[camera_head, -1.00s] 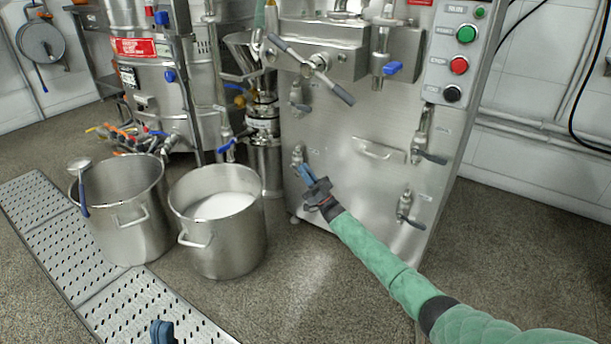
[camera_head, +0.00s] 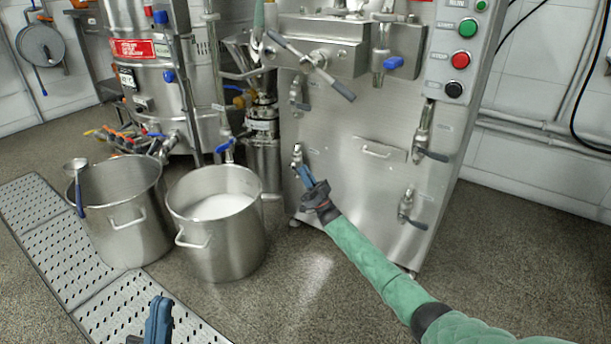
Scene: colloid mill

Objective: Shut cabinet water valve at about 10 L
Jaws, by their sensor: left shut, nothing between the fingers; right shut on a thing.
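The steel cabinet (camera_head: 345,190) stands at centre with several small valves on its front. My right gripper (camera_head: 303,172) is at the lower left valve (camera_head: 297,155) on the cabinet front, shut on its handle, which is mostly hidden by the fingers. My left gripper (camera_head: 158,318) shows only partly at the bottom edge, shut and empty, above the drain grating. A steel pot (camera_head: 222,258) with white content (camera_head: 218,206) stands on the floor left of the cabinet. I cannot read any volume mark in it.
A second steel pot (camera_head: 125,235) with a ladle (camera_head: 78,185) hooked on its rim stands to the left. A perforated drain grating (camera_head: 50,245) runs along the left floor. Push buttons (camera_head: 463,60) sit at the cabinet's upper right. Floor right of the cabinet is clear.

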